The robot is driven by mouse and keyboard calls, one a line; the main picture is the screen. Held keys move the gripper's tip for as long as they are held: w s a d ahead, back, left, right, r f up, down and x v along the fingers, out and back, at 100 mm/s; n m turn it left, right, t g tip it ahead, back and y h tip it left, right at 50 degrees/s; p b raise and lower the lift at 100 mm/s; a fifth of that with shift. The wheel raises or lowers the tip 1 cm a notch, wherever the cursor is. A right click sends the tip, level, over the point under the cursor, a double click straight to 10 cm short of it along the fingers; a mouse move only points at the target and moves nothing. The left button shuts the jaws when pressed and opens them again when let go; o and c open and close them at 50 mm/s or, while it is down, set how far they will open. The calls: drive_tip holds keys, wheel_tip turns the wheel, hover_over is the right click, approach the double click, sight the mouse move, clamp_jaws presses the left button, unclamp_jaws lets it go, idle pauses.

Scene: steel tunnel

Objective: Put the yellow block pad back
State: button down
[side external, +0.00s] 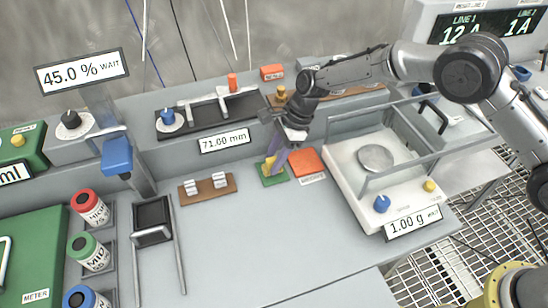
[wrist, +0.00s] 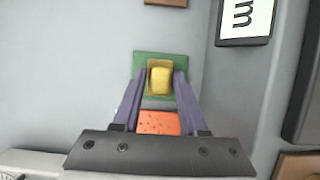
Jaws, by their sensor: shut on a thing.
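The yellow block (side external: 269,162) is between the purple fingers of my gripper (side external: 275,163), which is shut on it. In the wrist view the yellow block (wrist: 160,81) sits between the fingertips, over the green pad (wrist: 143,60). The green pad (side external: 266,182) lies flat on the grey bench, left of the orange-red pad (side external: 308,162). The orange-red pad also shows between the fingers in the wrist view (wrist: 159,123). I cannot tell whether the block touches the green pad; the fingers hide part of both.
A white scale (side external: 350,178) with a round plate and glass frame stands close on the right. A brown rack (side external: 207,187) with small white pieces is left. A 71.00 mm display (side external: 225,140) stands behind. The bench front is clear.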

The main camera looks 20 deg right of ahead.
drive_tip(key=shift+c, duration=2.2)
unclamp_jaws()
drive_tip(key=shift+f, duration=0.15)
drive_tip(key=v, duration=1.2)
drive_tip(key=shift+d+r, duration=0.1)
drive_tip(key=shift+r, duration=0.15)
